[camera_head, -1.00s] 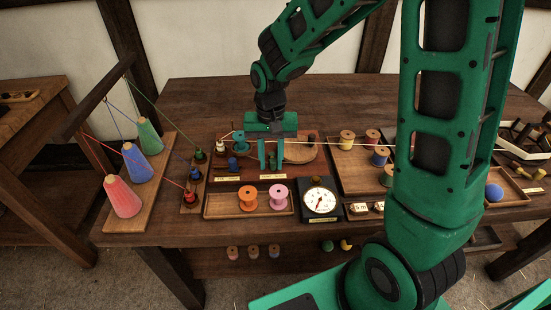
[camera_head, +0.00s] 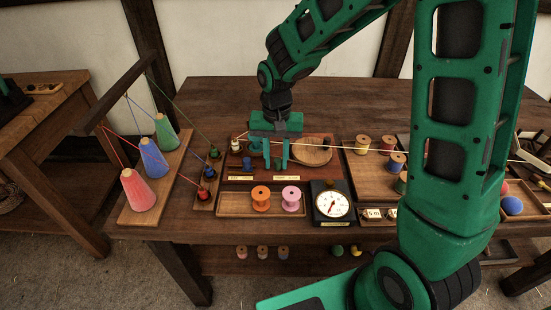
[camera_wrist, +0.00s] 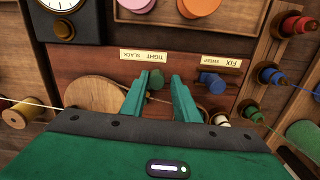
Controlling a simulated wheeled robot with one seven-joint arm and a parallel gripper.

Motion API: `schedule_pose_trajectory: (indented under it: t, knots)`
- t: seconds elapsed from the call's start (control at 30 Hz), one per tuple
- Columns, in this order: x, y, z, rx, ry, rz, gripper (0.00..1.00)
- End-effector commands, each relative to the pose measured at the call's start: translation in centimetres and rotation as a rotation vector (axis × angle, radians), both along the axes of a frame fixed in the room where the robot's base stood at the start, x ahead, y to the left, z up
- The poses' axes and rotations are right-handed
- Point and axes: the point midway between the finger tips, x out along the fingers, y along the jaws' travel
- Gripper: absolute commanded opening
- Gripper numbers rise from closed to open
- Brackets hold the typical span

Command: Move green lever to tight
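The green lever (camera_wrist: 156,79) shows in the wrist view as a dark green knob on a brown board (camera_wrist: 75,67), behind a label plate reading TIGHT and SLACK (camera_wrist: 144,56). My gripper (camera_wrist: 158,82) is open, with one finger on each side of the knob. Small gaps seem to show between knob and fingers; contact is not clear. In the head view my gripper (camera_head: 276,163) points down over the board, and its fingers mostly hide the green lever. The label plate's wording is too small to read there.
A blue lever (camera_wrist: 211,82) stands beside one finger, by another label. A round wooden disc (camera_head: 313,152) lies right of the gripper. A dial (camera_head: 332,204) and a tray (camera_head: 234,203) with orange and pink spools are in front. A pale cord crosses behind the gripper.

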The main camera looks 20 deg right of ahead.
Motion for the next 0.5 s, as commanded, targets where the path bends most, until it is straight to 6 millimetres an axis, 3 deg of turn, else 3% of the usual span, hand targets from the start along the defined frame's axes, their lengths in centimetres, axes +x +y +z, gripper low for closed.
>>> schedule_pose_trajectory:
  t: [0.3,0.5]
  knots:
    - [-0.4,-0.4,0.2,0.001,-0.001,0.001,0.27]
    - [-0.3,-0.3,1.6,0.001,-0.003,0.0,0.27]
